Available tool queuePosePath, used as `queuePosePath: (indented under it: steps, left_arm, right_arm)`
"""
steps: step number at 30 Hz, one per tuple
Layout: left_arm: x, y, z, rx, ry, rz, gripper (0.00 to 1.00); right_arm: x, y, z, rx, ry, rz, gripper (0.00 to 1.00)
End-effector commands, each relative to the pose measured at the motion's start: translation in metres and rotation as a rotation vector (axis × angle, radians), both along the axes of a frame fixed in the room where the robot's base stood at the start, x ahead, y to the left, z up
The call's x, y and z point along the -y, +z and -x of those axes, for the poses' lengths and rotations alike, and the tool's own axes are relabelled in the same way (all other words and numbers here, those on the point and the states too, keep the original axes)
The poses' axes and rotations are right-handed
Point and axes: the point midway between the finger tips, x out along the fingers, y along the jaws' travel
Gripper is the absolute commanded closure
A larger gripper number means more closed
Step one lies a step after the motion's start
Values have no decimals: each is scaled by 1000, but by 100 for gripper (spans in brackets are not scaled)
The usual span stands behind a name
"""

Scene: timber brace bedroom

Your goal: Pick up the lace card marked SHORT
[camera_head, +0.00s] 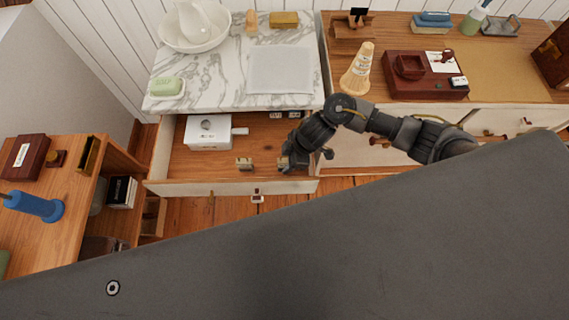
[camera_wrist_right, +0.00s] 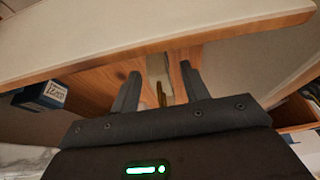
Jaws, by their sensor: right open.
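My right gripper (camera_head: 284,164) reaches down into the open drawer (camera_head: 216,188) near its front right. In the right wrist view the gripper (camera_wrist_right: 160,80) is open, with a narrow pale, gold-edged item (camera_wrist_right: 159,77) showing between its fingers. I cannot tell whether they touch it. A small tan and dark piece (camera_head: 244,163) lies in the drawer just left of the gripper. Two small labelled pieces (camera_head: 284,115) sit at the drawer's back right. No marking SHORT is readable, so I cannot tell which piece is the lace card. My left gripper is not in view.
A white box with a handle (camera_head: 209,132) stands in the drawer's back left. The marble top (camera_head: 215,84) overhangs the drawer's back. A dark blue labelled box (camera_wrist_right: 42,95) shows left in the wrist view. The drawer's front left floor is clear.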

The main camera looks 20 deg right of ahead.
Motion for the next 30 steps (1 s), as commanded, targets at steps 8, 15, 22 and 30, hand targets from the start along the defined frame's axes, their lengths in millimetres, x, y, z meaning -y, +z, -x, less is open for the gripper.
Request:
queuePosePath:
  steps: [8, 15, 22, 30]
  left_arm:
    - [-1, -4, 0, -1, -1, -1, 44]
    - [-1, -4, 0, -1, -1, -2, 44]
    - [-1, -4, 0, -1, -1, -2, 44]
    - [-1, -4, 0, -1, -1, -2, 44]
  right_arm:
    - [-8, -20, -3, 1, -1, -1, 55]
    - [-8, -20, -3, 1, 0, -1, 64]
    - [-8, -20, -3, 1, 0, -1, 94]
    - [-8, -19, -3, 2, -1, -1, 100]
